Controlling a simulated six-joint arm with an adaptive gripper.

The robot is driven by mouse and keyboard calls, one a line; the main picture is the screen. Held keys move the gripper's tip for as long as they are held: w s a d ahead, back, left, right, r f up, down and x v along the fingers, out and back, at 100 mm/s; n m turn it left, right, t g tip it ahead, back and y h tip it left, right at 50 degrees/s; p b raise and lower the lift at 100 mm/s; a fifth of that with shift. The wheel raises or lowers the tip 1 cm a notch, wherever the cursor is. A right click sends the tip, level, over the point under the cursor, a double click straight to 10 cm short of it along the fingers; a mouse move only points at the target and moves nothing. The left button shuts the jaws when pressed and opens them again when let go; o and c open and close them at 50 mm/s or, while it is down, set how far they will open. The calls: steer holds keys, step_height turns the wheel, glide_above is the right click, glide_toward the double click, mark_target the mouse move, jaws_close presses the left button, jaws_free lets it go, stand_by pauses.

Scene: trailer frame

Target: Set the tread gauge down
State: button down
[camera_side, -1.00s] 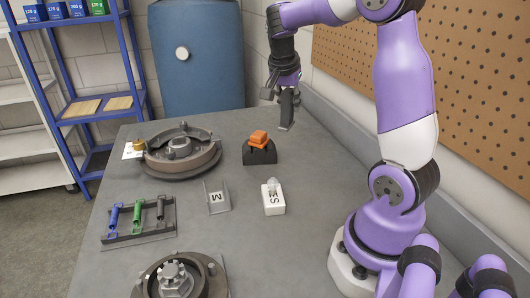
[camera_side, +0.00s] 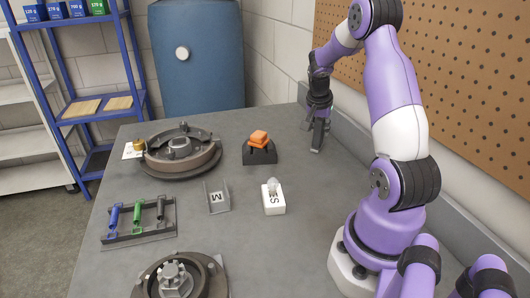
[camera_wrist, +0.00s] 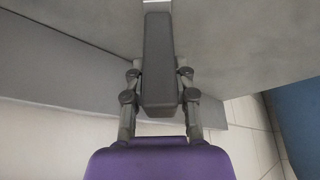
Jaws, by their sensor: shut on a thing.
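My gripper (camera_side: 319,112) is at the back right of the grey bench, close to the wall ledge. It is shut on the tread gauge (camera_side: 318,137), a dark grey, long, narrow block that points down and is slightly tilted. In the wrist view the gauge (camera_wrist: 158,58) sits between the two fingers of my gripper (camera_wrist: 158,92), its far end toward the bench surface (camera_wrist: 235,45). I cannot tell whether its lower end touches the bench.
A white box marked S (camera_side: 273,198), a bracket marked M (camera_side: 216,197), a spring rack (camera_side: 140,222) and brake drums (camera_side: 182,150) stand further left and forward. Bench around the gauge is clear.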

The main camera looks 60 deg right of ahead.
steer(key=shift+f, duration=0.15)
steer(key=c, duration=0.7)
jaws_free()
steer(key=w+a+r+n+t, duration=0.1)
steer(key=w+a+r+n, duration=0.15)
steer(key=a+r, duration=0.9)
steer(key=s+a+n+t+y, duration=0.1)
steer(key=a+n, duration=0.4)
steer(key=a, duration=0.2)
steer(key=s+a+r+n+t+y, duration=0.1)
steer(key=a+n+t+y, duration=0.1)
steer(key=a+n, duration=0.3)
steer(key=s+a+n+t+y, duration=0.1)
steer(key=a+n, duration=0.4)
steer(key=a, duration=0.6)
steer(key=shift+s+r+t, duration=0.3)
steer(key=shift+r, duration=0.05)
